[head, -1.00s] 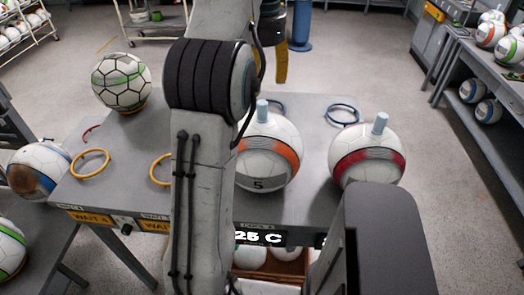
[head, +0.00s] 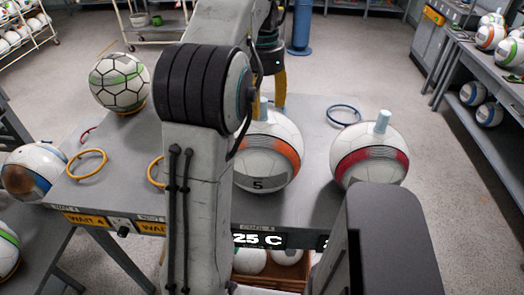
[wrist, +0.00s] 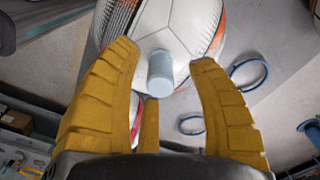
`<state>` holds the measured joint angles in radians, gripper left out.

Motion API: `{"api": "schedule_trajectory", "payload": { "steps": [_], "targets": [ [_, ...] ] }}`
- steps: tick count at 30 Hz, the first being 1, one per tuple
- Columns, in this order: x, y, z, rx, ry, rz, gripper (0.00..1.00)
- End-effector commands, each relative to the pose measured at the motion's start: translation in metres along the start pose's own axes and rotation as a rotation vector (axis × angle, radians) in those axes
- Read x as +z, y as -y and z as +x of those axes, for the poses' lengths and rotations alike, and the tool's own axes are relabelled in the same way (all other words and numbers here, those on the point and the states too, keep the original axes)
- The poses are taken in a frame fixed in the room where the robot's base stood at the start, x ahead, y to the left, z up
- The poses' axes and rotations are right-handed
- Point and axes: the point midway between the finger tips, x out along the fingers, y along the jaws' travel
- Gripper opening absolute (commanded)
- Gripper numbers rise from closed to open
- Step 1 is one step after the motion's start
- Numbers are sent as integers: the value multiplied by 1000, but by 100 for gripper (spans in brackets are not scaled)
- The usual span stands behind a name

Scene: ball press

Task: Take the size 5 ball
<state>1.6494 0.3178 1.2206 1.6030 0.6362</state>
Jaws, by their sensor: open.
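The size 5 ball (head: 268,165), white with orange and grey bands and a "5" on its front, rests on the grey table, partly hidden behind my arm. A pale blue peg stands up from its top; the peg (wrist: 160,74) is clear in the wrist view, with the ball (wrist: 172,25) behind it. My gripper (head: 272,98) is just above the ball's top. In the wrist view its yellow fingers (wrist: 165,54) are open, one on each side of the peg, with gaps between. I cannot tell the exact height of the fingertips along the peg.
A similar ball with a red band and peg (head: 370,158) stands close on the right. A black-and-white ball (head: 120,82) sits at the table's back left. Yellow rings (head: 88,164) and a blue ring (head: 344,115) lie on the table. A grey shelf with balls (head: 490,80) stands right.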

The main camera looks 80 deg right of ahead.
Motion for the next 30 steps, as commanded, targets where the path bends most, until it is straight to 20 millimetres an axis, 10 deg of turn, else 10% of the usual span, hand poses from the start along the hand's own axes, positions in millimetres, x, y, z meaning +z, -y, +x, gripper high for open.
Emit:
{"api": "schedule_trajectory", "payload": {
  "steps": [21, 30],
  "targets": [
    [0, 0, 0, 0, 0, 0, 1],
    [0, 0, 0, 0, 0, 0, 0]
  ]
}}
